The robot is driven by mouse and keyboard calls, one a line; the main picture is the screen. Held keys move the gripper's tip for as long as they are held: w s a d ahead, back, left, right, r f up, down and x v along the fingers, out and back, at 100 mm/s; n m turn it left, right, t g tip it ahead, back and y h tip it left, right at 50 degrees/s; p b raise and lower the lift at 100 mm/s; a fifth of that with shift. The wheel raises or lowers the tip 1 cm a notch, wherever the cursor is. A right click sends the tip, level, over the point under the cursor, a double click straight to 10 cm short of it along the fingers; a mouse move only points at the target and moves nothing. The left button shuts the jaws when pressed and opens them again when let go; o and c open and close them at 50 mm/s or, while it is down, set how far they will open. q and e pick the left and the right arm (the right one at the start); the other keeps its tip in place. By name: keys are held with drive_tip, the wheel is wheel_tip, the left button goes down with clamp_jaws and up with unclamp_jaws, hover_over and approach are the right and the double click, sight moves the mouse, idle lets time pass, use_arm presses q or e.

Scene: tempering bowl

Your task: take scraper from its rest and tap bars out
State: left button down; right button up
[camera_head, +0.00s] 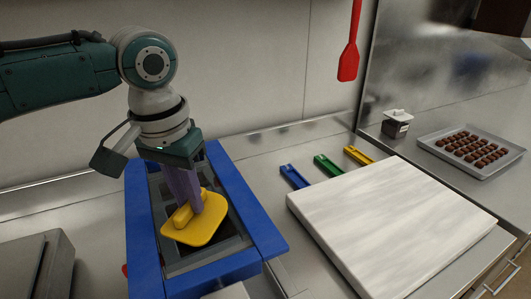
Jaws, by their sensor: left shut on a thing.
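My left gripper (187,205) reaches down from the upper left over a blue-framed tray with grey compartments (262,225). Its purple fingers are shut on a yellow flat piece with a raised grip (200,232), which looks like a scraper. The yellow piece is over the tray's compartments; I cannot tell whether it touches them. Blue (293,177), green (327,165) and yellow (357,156) slotted strips lie on the counter behind the white slab. I cannot tell whether one is the rest. My right gripper is not in view.
A white marbled slab (395,225) fills the counter right of the tray. A metal tray (480,171) of brown chocolates and a small dark container with a white top (397,124) stand beyond it. A red spatula (349,60) hangs at the wall. A grey box (35,265) stands front left.

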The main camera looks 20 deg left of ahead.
use_arm(q)
drive_tip(key=shift+f, duration=0.45)
idle(0.3)
drive_tip(key=shift+f, duration=0.1)
idle(1.6)
wheel_tip(320, 180, up, 7)
drive_tip(key=p, duration=0.8)
drive_tip(key=shift+p, duration=0.4)
idle(0.5)
